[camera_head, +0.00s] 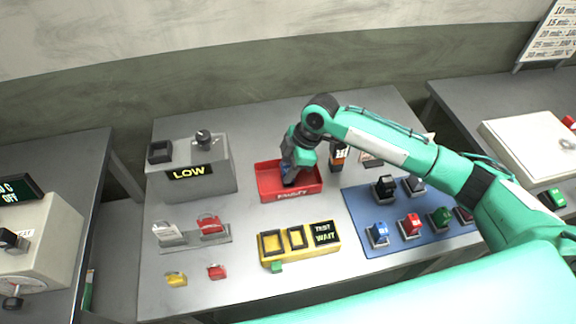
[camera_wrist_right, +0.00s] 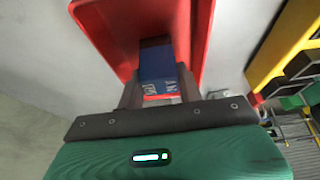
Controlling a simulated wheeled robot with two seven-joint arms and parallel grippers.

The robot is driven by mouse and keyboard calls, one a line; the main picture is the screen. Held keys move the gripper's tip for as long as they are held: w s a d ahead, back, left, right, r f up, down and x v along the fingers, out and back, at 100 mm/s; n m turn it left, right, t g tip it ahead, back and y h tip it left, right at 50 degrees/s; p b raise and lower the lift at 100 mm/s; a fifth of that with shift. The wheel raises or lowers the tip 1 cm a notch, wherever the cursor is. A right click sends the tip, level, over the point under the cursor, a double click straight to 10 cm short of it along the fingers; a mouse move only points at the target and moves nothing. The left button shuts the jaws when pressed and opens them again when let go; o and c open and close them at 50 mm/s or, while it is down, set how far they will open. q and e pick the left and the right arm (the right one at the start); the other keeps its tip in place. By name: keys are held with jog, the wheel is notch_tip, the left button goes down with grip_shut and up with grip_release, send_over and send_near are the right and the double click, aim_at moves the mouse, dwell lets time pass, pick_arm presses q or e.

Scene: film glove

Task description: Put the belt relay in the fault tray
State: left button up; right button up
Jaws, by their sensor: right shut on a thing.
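The red fault tray (camera_head: 310,192) sits on the grey table near its middle. In the head view the block is mostly hidden by the gripper. My left gripper is not in view.
A blue mat (camera_head: 352,205) with several coloured relays lies at the right. A yellow tester (camera_head: 287,258) marked WAIT stands in front of the tray. A grey box (camera_head: 215,155) reading LOW stands at the left. An orange-black item (camera_head: 338,157) stands behind my arm.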

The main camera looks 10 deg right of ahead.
jog(key=o, duration=1)
jog(key=shift+f, duration=0.1)
jog(key=b+v, duration=0.2)
jog(key=v, duration=1)
